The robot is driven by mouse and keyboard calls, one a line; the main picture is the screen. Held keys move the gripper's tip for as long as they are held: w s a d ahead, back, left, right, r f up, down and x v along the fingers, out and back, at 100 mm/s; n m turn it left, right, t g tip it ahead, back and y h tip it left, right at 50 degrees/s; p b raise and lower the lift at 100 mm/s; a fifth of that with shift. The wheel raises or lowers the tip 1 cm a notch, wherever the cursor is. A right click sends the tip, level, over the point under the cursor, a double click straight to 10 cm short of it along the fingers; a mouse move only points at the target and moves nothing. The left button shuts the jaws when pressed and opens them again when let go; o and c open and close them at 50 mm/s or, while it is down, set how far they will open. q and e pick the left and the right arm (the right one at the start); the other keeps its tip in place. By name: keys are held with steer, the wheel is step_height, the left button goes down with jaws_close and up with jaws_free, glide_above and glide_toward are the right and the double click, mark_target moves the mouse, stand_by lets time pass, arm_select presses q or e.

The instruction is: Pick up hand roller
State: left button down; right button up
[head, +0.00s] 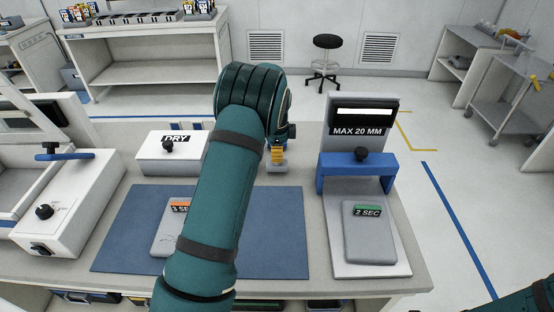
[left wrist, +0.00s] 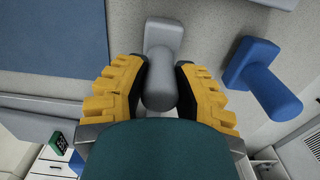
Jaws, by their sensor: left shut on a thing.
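The hand roller is the grey piece with a rounded cylinder handle and a wider block-like end (left wrist: 163,36) in the left wrist view. The yellow fingers of my left gripper (left wrist: 162,78) lie on both sides of its cylinder and are shut on it. In the head view my left gripper (head: 278,155) is at the bench's back edge, between the DRY box and the MAX 20 MM stand. Its arm hides part of it, and only a little grey shows below the fingers. My right gripper is out of view; only a piece of my right arm shows at the lower right.
A blue T-shaped piece (left wrist: 262,78) stands close beside the roller. A blue mat (head: 280,240) with a grey 3 SEC block (head: 168,236) lies in front. The MAX 20 MM stand (head: 358,112) with a blue bridge (head: 336,171) is to the right, the DRY box (head: 150,153) to the left.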

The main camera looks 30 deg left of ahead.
arm_select(q)
step_height(320, 180, up, 10)
steer(key=shift+p, duration=0.75)
steer(key=c, duration=1.6)
jaws_free()
jaws_close()
